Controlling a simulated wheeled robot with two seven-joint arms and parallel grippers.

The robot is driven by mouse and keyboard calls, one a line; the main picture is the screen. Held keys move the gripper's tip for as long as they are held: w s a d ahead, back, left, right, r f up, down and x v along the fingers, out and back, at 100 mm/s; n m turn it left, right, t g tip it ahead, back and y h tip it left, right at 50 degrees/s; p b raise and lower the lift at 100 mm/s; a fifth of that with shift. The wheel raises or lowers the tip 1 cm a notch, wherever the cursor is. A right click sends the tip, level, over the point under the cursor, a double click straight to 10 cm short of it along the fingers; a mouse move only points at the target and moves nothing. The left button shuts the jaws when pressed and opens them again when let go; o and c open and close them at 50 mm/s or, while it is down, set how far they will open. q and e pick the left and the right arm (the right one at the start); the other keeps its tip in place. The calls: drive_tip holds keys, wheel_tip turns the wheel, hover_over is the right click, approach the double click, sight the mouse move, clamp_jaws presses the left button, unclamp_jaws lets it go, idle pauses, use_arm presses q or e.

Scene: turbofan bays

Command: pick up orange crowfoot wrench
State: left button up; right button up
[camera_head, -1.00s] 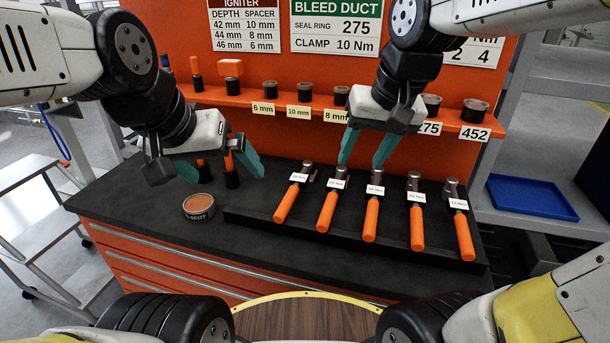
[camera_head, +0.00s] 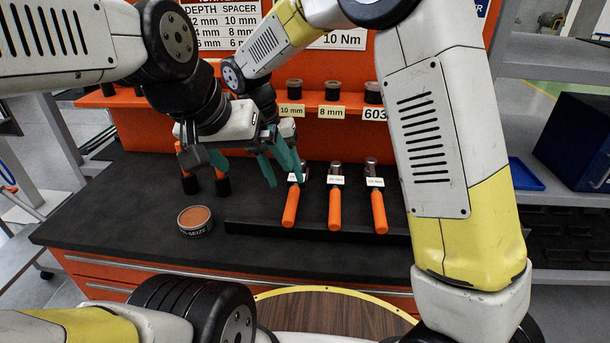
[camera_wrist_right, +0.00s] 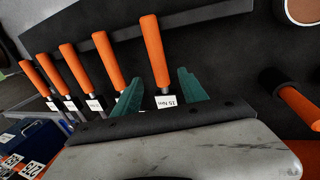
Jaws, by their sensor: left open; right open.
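Several orange-handled wrenches with white labels lie in a row on a black tray (camera_head: 262,229). The leftmost wrench (camera_head: 291,207) has its head end partly hidden by my right gripper (camera_head: 284,168). In the right wrist view that wrench (camera_wrist_right: 154,52) shows its handle and a "15 Nm" label between the open teal fingers of my right gripper (camera_wrist_right: 160,92), with gaps on both sides; the other wrenches (camera_wrist_right: 75,68) lie left of it. My left gripper (camera_head: 240,165) is open and empty above the bench, left of the wrenches, its fingers close to the right gripper's. My right arm hides the row's right end.
A round tin (camera_head: 195,220) stands on the dark bench (camera_head: 115,205) left of the tray. Orange-and-black pieces (camera_head: 222,184) stand behind it. An orange shelf (camera_head: 330,110) with labelled black parts runs behind. A blue tray (camera_head: 524,174) lies at right.

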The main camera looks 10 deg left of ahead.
sight(292, 193)
drive_tip(key=x, duration=0.7)
drive_tip(key=shift+w+f, duration=0.1)
drive_tip(key=shift+f, duration=0.05)
drive_tip(key=shift+c, duration=0.2)
clamp_jaws()
